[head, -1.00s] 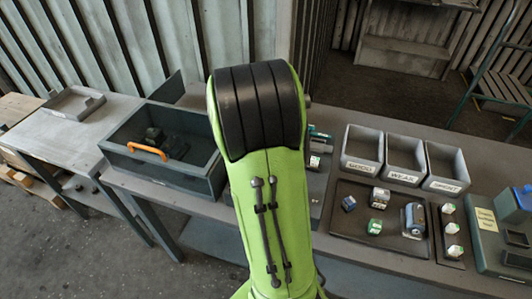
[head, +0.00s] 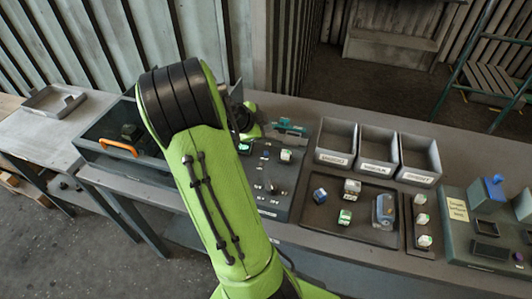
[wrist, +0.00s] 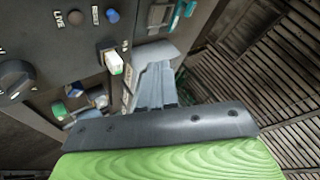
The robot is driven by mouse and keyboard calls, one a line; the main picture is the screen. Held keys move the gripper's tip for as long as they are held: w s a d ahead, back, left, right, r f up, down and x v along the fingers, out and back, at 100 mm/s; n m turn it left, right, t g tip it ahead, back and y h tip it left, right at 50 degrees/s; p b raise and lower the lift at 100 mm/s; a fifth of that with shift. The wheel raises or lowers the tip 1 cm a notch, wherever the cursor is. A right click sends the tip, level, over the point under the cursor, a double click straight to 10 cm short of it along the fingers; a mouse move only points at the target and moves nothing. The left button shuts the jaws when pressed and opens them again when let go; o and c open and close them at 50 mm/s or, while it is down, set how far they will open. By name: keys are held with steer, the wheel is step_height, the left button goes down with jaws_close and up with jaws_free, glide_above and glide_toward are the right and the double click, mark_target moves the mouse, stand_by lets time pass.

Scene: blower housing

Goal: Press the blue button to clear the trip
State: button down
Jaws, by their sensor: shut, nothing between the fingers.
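The blue button (wrist: 112,16) is on a dark panel (wrist: 60,45) at the upper left of the wrist view, beside a label that seems to read RESET. A dark brownish button (wrist: 75,18) with a LIVE label is to its left. My gripper (wrist: 156,52) is shut and empty, its grey fingers to the lower right of the blue button and apart from it in the picture.
In the head view, grey bins (head: 378,150) and a tray of parts (head: 345,228) stand right of the panel. An orange-handled box (head: 100,165) stands left.

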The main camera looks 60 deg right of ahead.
mark_target(266, 153)
step_height(266, 153, down, 7)
steer(key=b, duration=0.4)
steer(key=shift+r, duration=0.15)
steer(key=shift+b, duration=0.3)
steer(key=shift+f, duration=0.3)
stand_by(1.1)
steer(key=shift+f+b, duration=0.25)
steer(key=shift+b, duration=0.55)
steer(key=shift+f+b, duration=0.4)
steer(key=shift+b, duration=0.2)
stand_by(0.5)
steer(key=shift+r+p, duration=0.3)
steer(key=shift+r, duration=0.55)
steer(key=shift+r, duration=0.1)
